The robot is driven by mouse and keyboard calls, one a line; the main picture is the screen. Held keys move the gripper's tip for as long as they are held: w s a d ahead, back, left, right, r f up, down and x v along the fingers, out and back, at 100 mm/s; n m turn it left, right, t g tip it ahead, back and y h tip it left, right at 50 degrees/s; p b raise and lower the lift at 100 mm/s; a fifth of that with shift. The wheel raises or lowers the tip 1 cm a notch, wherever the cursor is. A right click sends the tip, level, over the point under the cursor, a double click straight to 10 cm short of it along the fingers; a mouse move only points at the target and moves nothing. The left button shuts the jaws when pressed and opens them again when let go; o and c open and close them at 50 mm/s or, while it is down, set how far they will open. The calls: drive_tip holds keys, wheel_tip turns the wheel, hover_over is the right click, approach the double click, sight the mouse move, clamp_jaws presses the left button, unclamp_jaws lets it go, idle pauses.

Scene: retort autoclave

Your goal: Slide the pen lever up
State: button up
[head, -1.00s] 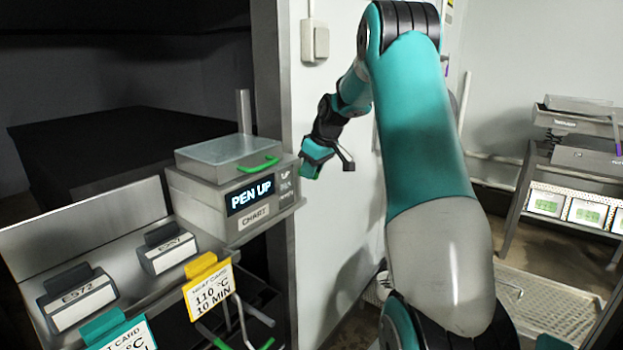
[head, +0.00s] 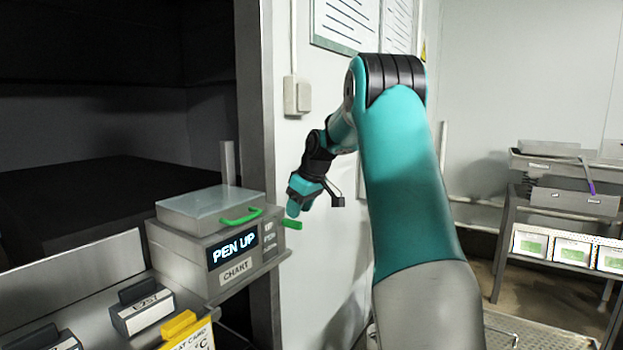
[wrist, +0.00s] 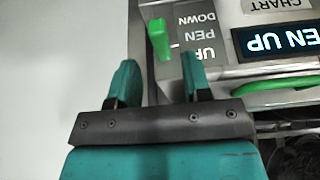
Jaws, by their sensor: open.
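The chart recorder (head: 190,250) is a grey box with a glass lid and a green handle (head: 242,216). Its display (head: 233,247) reads "PEN UP". The green pen lever (head: 292,224) sticks out at the right of its front. In the wrist view the lever (wrist: 158,38) stands beside the UP, PEN and DOWN labels, which appear upside down; its exact slot position is unclear. My gripper (head: 293,209) is just above the lever in the head view. In the wrist view my gripper (wrist: 158,80) is open and empty, its fingertips either side of the lever's line, with the lever ahead.
A bench in front of the recorder holds label tags (head: 142,307) and a yellow card clip (head: 177,324). A wall switch (head: 297,95) is above my gripper. A rack (head: 505,215) stands at the right.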

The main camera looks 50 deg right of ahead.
drive_tip(key=v, duration=1.4)
drive_tip(key=shift+w, duration=0.1)
idle(0.5)
